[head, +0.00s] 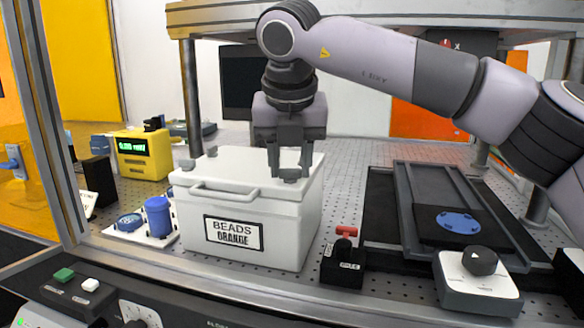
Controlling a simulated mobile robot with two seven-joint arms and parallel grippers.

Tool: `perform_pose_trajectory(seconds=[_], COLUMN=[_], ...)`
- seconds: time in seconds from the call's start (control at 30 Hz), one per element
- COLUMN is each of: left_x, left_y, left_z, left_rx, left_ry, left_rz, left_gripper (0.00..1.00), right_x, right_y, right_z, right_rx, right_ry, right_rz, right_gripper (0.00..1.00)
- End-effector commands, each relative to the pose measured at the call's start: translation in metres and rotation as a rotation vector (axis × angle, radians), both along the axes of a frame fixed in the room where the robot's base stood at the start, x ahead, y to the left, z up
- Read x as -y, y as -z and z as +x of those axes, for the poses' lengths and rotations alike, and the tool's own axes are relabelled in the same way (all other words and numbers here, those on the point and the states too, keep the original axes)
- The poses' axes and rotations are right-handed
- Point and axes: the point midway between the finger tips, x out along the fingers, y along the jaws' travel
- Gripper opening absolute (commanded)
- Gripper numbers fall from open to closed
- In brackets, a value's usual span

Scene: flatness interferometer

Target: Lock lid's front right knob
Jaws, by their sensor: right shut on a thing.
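A white box with a pale lid (235,178) stands on the perforated table, and its front label reads BEADS ORANGE. My right gripper (290,172) reaches down from above to the lid's right part. It is shut on the front right knob (290,178), a grey knob mostly hidden between the fingers. I cannot tell from this view how far the knob is turned. Two other grey knobs show on the lid's left side, one near the front (187,164) and one further back (212,151). My left gripper is not in view.
A handle (225,191) sticks out at the box's front. A black block with a red lever (345,262) and a white dial unit (478,285) stand to the right. A blue cylinder (157,215) and a yellow meter (143,155) are left. A frame post (48,120) rises at the left.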

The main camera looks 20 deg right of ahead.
Motion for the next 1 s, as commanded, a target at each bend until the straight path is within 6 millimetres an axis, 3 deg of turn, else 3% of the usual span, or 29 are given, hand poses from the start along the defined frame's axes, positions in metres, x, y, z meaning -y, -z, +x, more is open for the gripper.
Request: perform_pose_trajectory(seconds=[0.4, 1.0], left_x=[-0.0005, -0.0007], left_y=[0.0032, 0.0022], left_z=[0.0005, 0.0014], left_rx=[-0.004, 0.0], left_ry=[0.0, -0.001], left_rz=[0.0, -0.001], left_gripper=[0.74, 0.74], right_x=[-0.0018, -0.0017], right_y=[-0.0019, -0.0024], right_z=[0.0016, 0.0019], right_rx=[0.005, 0.006], right_ry=[0.217, 0.256], right_rz=[0.003, 0.002], right_gripper=[0.08, 0.08])
